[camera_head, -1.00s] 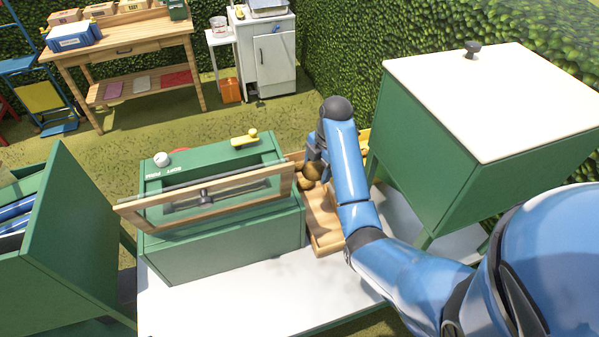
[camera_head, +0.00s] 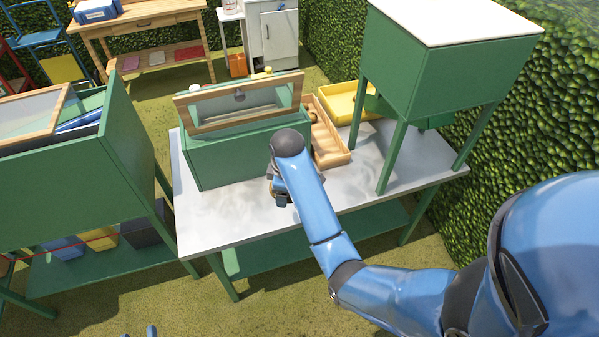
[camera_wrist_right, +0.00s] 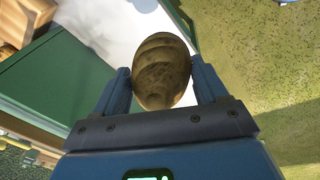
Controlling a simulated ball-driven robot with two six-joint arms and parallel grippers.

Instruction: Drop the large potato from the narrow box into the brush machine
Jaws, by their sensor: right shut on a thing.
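My right gripper (camera_wrist_right: 160,88) is shut on a large brown potato (camera_wrist_right: 160,68), one blue finger on each side, in the right wrist view. In the head view this gripper (camera_head: 279,193) is above the white tabletop, in front of the green machine with the wood-framed window (camera_head: 247,158); the potato is mostly hidden there. The narrow wooden box (camera_head: 333,158) is beside that machine, with something small and brown at its far end. Another green machine (camera_head: 135,140) at left shows blue parts inside; I cannot tell which is the brush machine. Two separated blue tips of my left gripper (camera_head: 138,332) show at the bottom edge.
A yellow tray (camera_head: 340,110) lies behind the narrow box. A tall green cabinet with a white top (camera_head: 440,75) stands at the right. The front of the white table (camera_head: 225,215) is clear. A gap separates the table from the left machine.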

